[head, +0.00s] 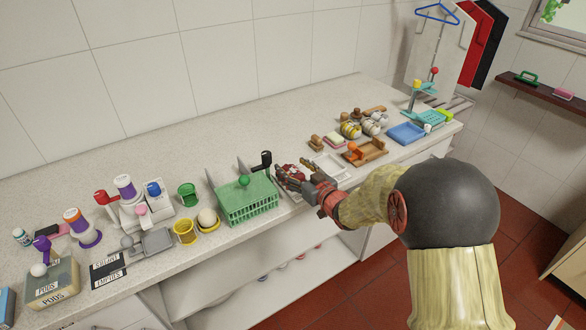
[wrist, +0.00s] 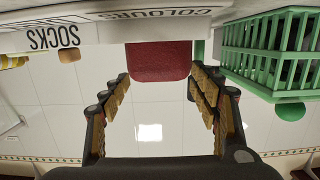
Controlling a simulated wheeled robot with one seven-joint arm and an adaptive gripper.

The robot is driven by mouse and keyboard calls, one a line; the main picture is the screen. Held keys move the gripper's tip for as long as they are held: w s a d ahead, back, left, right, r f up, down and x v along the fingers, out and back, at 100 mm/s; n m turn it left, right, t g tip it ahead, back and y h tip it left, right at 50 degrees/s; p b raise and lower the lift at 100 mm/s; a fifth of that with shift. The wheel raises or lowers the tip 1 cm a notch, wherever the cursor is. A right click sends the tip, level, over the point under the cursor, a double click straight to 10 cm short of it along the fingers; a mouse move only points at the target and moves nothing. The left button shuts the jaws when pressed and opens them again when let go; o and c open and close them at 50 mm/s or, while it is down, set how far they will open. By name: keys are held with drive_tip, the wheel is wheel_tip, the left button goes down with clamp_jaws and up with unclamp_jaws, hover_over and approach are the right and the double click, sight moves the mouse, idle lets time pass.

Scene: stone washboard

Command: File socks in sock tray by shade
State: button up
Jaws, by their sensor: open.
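My gripper (head: 284,174) is open above the counter, just right of the green basket. In the wrist view its fingers (wrist: 159,80) stand either side of a dark red, block-like thing (wrist: 158,60); they do not visibly grip it. An upside-down SOCKS label (wrist: 52,37) and a COLOURS label (wrist: 178,14) show on pale edges beyond it. A white tray (head: 328,167) lies just right of my gripper in the head view; its compartments are too small to read. Yellow-striped and pale rounded bundles (head: 350,129), possibly rolled socks, sit farther right.
The green basket (head: 250,205) with a green knob stands close left of my gripper; it also shows in the wrist view (wrist: 262,50). A wooden tray (head: 370,152) and blue tray (head: 406,134) lie right. Bottles and cups crowd the left. The back counter is clear.

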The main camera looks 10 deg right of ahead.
drive_tip(key=v, duration=1.2)
drive_tip(key=s+d+f+m+g+h, duration=0.2)
drive_tip(key=s+d+f+g+h, duration=0.3)
drive_tip(key=d+f, duration=0.45)
drive_tip(key=s+d+m+g+h, duration=0.2)
drive_tip(key=s+g+h, duration=0.1)
drive_tip(key=s, duration=0.5)
drive_tip(key=s+a+r+m+g+y+p, duration=0.1)
drive_tip(key=s+a+r+g, duration=0.1)
drive_tip(key=s+a+r, duration=0.4)
drive_tip(key=s+a+r+g+y, duration=0.1)
drive_tip(key=s+a+r+g, duration=0.15)
drive_tip(key=s+r, duration=0.45)
drive_tip(key=s+a+r+n+t+y+p, duration=0.1)
drive_tip(key=s+a+r+t, duration=0.1)
drive_tip(key=a+r, duration=0.4)
drive_tip(key=shift+s+a+r+t, duration=0.35)
drive_tip(key=shift+s+a+r, duration=0.05)
drive_tip(key=shift+s, duration=0.35)
